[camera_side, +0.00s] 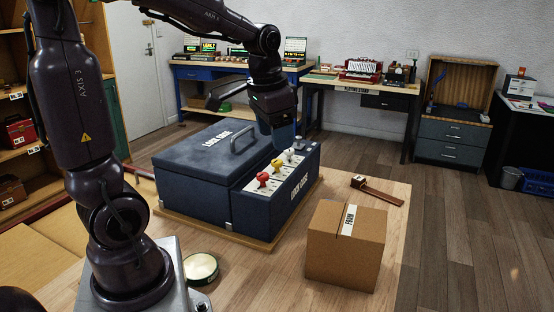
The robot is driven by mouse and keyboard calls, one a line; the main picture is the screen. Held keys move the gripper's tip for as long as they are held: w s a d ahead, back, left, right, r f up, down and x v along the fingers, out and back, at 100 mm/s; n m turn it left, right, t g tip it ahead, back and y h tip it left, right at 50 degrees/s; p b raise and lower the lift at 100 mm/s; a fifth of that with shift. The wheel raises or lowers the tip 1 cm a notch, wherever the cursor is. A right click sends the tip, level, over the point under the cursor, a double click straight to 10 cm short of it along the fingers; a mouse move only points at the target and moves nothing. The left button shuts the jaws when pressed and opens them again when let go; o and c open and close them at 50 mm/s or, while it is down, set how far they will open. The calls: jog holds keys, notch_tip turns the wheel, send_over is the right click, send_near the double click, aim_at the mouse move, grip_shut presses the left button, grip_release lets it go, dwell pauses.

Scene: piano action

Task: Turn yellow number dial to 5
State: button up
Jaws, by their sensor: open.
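A dark blue lock case (195,168) stands on the wooden table. Along the sloped panel on its right side sits a row of small dials. The yellow dial (277,164) is between a red dial (262,178) and a grey-white dial (289,155). The number that the yellow dial points to is too small to read. My gripper (267,131) hangs over the far part of the case, above and behind the yellow dial and apart from it. It is open, its fingers hard to make out against the dark case, and I see nothing held in it.
A cardboard box (342,255) labelled FOAM stands at the table's front right. A wooden mallet-like tool (375,191) lies behind it. A round tin (201,268) sits near my base. The case's handle (243,139) rises from its lid. Workbenches line the back wall.

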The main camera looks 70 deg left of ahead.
jog(key=w+a+f+m+g, duration=0.1)
jog(key=w+a+f+m, duration=0.2)
jog(key=a, duration=0.5)
jog(key=m, duration=1.3)
send_over(277, 160)
notch_tip(277, 160, down, 13)
jog(key=m+g+h, duration=0.1)
jog(key=m, duration=0.2)
jog(key=shift+d+f, duration=0.1)
jog(key=shift+f, duration=0.05)
jog(key=shift+c, duration=0.4)
jog(key=c, duration=0.8)
jog(key=shift+c, duration=0.2)
